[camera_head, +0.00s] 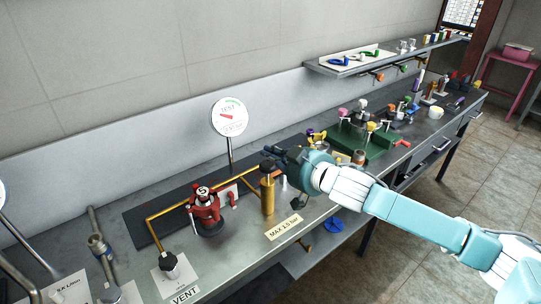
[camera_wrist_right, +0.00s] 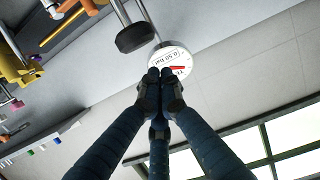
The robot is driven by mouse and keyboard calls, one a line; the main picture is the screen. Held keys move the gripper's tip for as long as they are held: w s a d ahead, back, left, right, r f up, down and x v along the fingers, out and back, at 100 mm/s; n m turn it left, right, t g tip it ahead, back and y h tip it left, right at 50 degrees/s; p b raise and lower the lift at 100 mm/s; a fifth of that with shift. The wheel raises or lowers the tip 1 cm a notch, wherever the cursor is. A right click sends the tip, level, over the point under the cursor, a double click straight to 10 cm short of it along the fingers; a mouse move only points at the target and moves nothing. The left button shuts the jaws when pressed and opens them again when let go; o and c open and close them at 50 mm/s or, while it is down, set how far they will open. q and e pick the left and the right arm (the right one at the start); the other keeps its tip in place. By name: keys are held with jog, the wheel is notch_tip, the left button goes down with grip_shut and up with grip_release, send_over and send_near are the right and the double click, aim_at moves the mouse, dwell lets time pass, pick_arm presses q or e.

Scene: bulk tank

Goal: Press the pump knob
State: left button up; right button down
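In the right wrist view, a black disc-shaped knob (camera_wrist_right: 136,38) on a metal rod looks like the pump knob. My right gripper (camera_head: 280,158) reaches in from the right at about the knob's height. In the wrist view its fingers (camera_wrist_right: 160,78) are together with nothing visible between them. The fingertips appear beside the knob; contact cannot be told. My left gripper is not in view.
A round white gauge (camera_head: 229,117) stands behind the pump. A red valve or vessel (camera_head: 204,207) with brass piping is to the left, with a black VENT knob (camera_head: 168,260) nearer the front. A green rack (camera_head: 367,138) with coloured items stands to the right.

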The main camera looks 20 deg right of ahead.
aim_at(267, 167)
jog(key=shift+s+d+f, duration=0.1)
jog(key=shift+s+f, duration=0.05)
jog(key=shift+f, duration=0.95)
